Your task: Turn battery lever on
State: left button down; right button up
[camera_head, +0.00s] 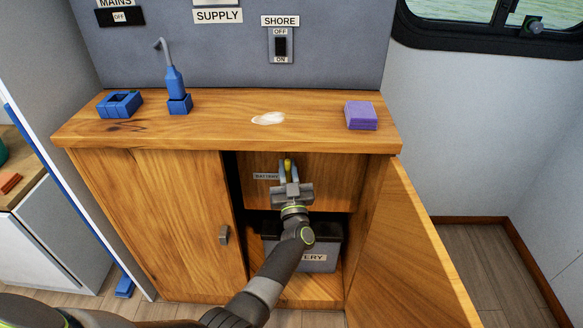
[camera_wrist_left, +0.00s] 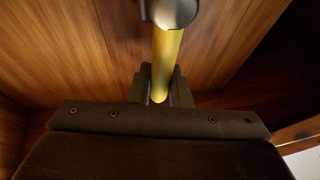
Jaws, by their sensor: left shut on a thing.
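The battery lever (camera_head: 288,164) is yellow and sits on the wooden panel inside the open cabinet, beside a "BATTERY" label (camera_head: 266,176). My left gripper (camera_head: 288,178) reaches into the cabinet and is shut on the lever. In the left wrist view the yellow lever (camera_wrist_left: 167,60) runs down from a round metal pivot (camera_wrist_left: 174,12), and its lower end is between the fingers of my left gripper (camera_wrist_left: 160,88). The fingers partly hide the lever in the head view. My right gripper is not in view.
The right cabinet door (camera_head: 412,250) stands open, and the left door (camera_head: 165,220) is closed. A battery box (camera_head: 322,262) sits below my arm. On the counter (camera_head: 220,125) are a blue holder (camera_head: 120,105), a blue plug (camera_head: 175,83), a white spill (camera_head: 268,118) and a purple sponge (camera_head: 361,116).

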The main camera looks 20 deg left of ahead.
pick_arm(q)
jog(key=shift+a+n, duration=0.15)
jog(key=shift+n, duration=0.15)
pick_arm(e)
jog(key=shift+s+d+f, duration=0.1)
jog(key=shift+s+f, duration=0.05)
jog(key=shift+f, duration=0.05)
pick_arm(q)
jog(key=c, duration=1.3)
grip_release()
jog(key=shift+c, duration=0.2)
jog(key=shift+s+f, duration=0.1)
